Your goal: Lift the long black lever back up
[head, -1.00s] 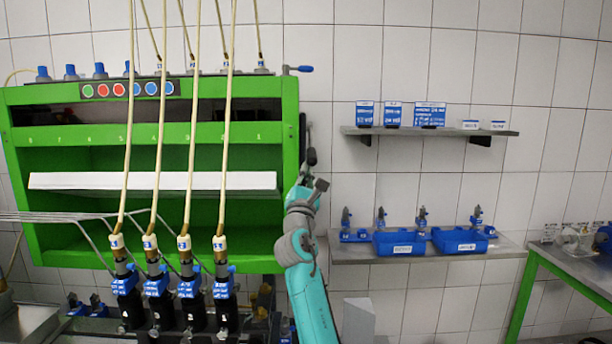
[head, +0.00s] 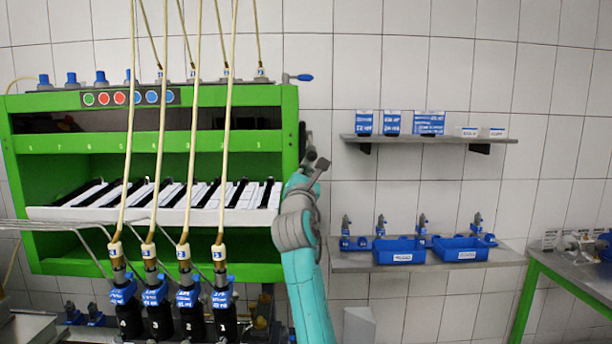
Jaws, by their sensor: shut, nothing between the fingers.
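The long black lever (head: 302,136) is at the right side of the green test bench (head: 290,112). It shows as a narrow dark upright piece, and its lower end meets or is hidden by my gripper. My gripper (head: 313,160) is shut and empty, just beside the bench's right edge at the lever's lower end. I cannot tell whether it touches the lever. My turquoise arm reaches up to it from below.
A white rack (head: 150,215) with several black-and-white strips spans the bench. Pale hoses (head: 161,130) run down to black-and-blue injectors (head: 189,305). A wall shelf (head: 430,138) and a lower shelf with blue bins (head: 400,251) are at the right. The wall between is clear.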

